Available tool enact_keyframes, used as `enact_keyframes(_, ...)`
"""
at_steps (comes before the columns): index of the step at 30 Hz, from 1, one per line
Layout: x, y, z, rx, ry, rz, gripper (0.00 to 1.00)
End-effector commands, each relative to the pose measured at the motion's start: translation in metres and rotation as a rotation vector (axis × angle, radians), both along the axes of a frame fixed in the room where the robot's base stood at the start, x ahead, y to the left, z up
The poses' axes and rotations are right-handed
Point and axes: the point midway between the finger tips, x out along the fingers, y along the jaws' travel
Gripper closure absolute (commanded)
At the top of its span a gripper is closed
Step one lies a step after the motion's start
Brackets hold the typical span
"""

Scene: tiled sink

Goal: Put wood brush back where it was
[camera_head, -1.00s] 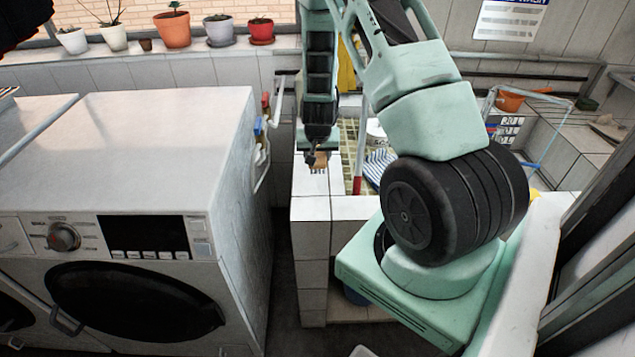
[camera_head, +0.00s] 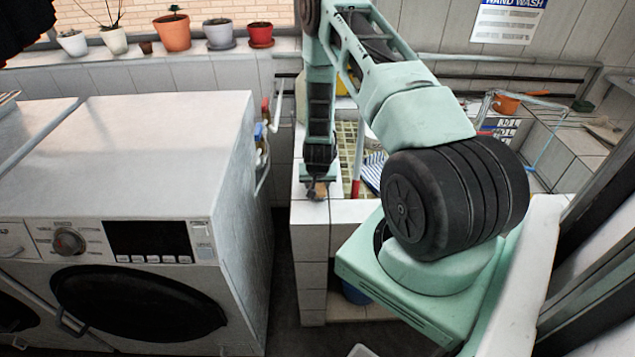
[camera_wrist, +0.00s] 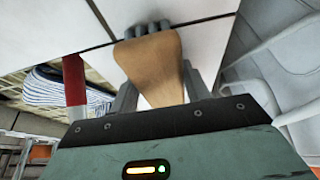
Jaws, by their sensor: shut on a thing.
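The wood brush (camera_wrist: 152,68) is a tan wooden piece with dark grey bristle tufts at its far end in the wrist view. My gripper (camera_wrist: 155,95) is shut on it, one grey finger on each side. In the head view the brush shows as a small brown piece (camera_head: 318,190) under my gripper (camera_head: 318,178), at the top of the white tiled sink wall (camera_head: 310,235). The bristles are at or very near the tile surface; I cannot tell whether they touch.
The washing machine (camera_head: 150,140) stands left of the tiled wall, with a dark gap between. A red post (camera_wrist: 75,82) and a blue-striped cloth (camera_wrist: 45,90) are beside the brush. Potted plants (camera_head: 172,32) line the back ledge. An orange pot (camera_head: 507,104) is at the right.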

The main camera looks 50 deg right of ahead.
Motion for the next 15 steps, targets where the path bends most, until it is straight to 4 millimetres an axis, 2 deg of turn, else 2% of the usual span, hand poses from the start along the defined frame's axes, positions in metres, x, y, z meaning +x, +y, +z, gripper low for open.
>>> enact_keyframes(8, 0.0003, -0.0001, -0.0046, -0.001, -0.001, 0.0, 0.82)
enact_keyframes(9, 0.0003, 0.0, -0.0028, -0.001, -0.001, 0.0, 0.42)
enact_keyframes(10, 0.0003, 0.0, -0.0027, 0.0, 0.0, 0.0, 0.34)
enact_keyframes(15, 0.0003, 0.0, -0.0026, 0.0, 0.0, 0.0, 0.31)
